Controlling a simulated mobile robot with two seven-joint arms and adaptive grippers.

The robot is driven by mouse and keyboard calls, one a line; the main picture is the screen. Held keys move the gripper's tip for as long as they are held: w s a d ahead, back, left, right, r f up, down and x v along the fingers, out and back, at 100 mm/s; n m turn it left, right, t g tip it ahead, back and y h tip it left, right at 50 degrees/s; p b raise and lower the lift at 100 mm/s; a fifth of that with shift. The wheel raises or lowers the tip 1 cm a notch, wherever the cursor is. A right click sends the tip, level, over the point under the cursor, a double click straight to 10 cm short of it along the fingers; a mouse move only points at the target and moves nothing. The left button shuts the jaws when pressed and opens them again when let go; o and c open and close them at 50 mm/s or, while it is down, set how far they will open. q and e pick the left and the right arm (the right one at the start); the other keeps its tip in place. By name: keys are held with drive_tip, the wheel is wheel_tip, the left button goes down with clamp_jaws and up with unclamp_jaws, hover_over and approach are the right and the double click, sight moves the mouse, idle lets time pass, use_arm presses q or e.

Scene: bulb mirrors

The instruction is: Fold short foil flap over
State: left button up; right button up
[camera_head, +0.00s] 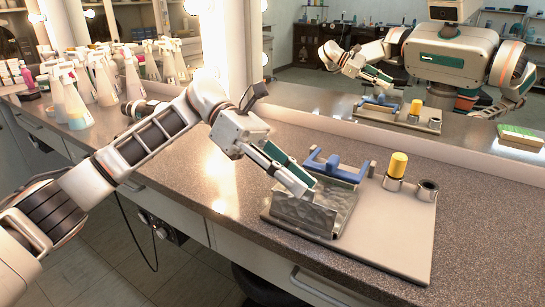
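A crinkled silver foil piece (305,216) stands up along the front left of a pale board (385,245) on the counter. More grey foil or metal (345,195) lies just behind it. I cannot clearly tell a short flap from a long one. A blue bracket-shaped piece (335,168) sits behind the foil. My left gripper (304,186) reaches in from the left, its fingertips just above the foil's upper edge. Whether the tips touch the foil, or are parted, is unclear. My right gripper is not in view directly.
A yellow-topped cylinder (398,165) and a short metal cup (428,190) stand at the board's right. Spray bottles (80,95) crowd the counter's far left. A mirror (400,80) behind reflects the robot and board. The counter right of the board is clear.

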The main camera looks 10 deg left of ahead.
use_arm(q)
drive_tip(key=v, duration=0.9)
drive_tip(key=shift+a, duration=0.2)
drive_tip(key=shift+r, duration=0.15)
